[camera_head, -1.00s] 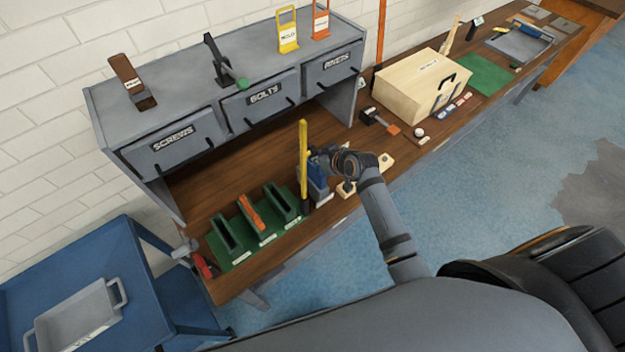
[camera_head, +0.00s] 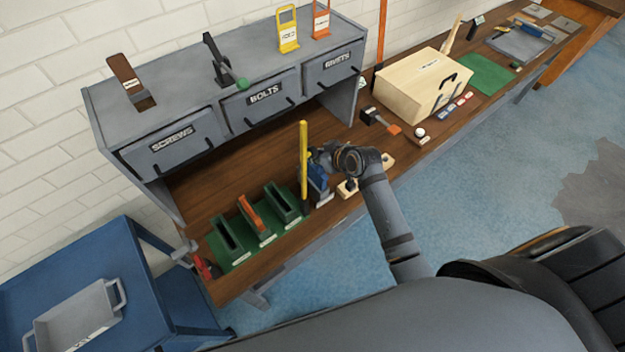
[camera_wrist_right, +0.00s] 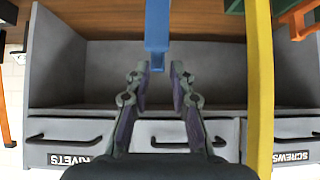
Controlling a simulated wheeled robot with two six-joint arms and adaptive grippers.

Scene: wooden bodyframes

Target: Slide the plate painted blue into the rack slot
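The blue plate (camera_head: 318,186) stands upright on the bench, right of the green rack, with a pale label at its foot. The rack (camera_head: 240,258) has several upright slots; an orange plate (camera_head: 250,215) stands in the middle one. My right gripper (camera_head: 318,157) is at the blue plate's upper part, which it partly hides. In the right wrist view, the blue plate's narrow edge (camera_wrist_right: 157,28) reaches between the fingertips of the right gripper (camera_wrist_right: 159,70). The fingers are apart, with a gap showing beside the plate. My left gripper is not in view.
A tall yellow post (camera_head: 303,165) stands between rack and blue plate, close to my right gripper; it also shows in the wrist view (camera_wrist_right: 263,90). A grey drawer unit (camera_head: 215,85) rises behind. A red-handled tool (camera_head: 205,268) is at the bench's left end. A wooden box (camera_head: 410,85) stands right.

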